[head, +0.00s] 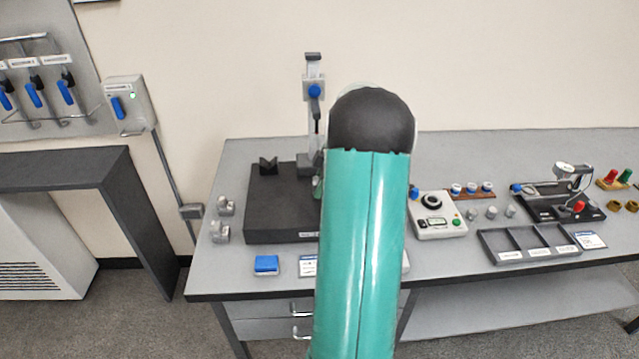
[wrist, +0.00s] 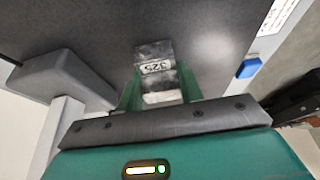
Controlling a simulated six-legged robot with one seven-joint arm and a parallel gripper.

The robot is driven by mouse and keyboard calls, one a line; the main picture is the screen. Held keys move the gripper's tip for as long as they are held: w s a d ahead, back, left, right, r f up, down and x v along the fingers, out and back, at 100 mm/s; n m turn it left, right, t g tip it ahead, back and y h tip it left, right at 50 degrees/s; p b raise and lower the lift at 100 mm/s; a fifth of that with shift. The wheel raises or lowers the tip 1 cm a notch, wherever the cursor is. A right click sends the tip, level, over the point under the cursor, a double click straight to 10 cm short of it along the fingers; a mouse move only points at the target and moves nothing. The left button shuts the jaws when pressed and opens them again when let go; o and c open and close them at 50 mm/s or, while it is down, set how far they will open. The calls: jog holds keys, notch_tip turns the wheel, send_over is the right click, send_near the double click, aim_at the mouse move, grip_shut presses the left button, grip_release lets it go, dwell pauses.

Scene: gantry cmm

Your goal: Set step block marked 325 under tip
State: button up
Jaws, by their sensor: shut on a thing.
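The metal step block (wrist: 155,66) shows an upside-down number that reads as 325 in the wrist view. My gripper (wrist: 157,88) is shut on it, with a green finger on each side. The block is over or on the dark plate (wrist: 215,30); I cannot tell whether it touches. In the head view the dark plate (head: 268,222) carries an upright stand (head: 313,88) with a blue knob. The stand's lower end and tip are mostly hidden near my arm. My arm hides most of my gripper and the block there.
Small metal blocks (head: 221,232) stand left of the plate, and a blue pad (head: 266,264) lies in front. Right of my arm are a control box (head: 438,226), a compartment tray (head: 490,247) and a black fixture (head: 545,208). The bench (head: 460,150) is clear at the back.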

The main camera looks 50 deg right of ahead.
jog(key=o, duration=1.2)
jog(key=shift+f, duration=0.1)
jog(key=shift+c, duration=0.2)
jog(key=v, duration=1.4)
jog(key=shift+d+f, duration=0.1)
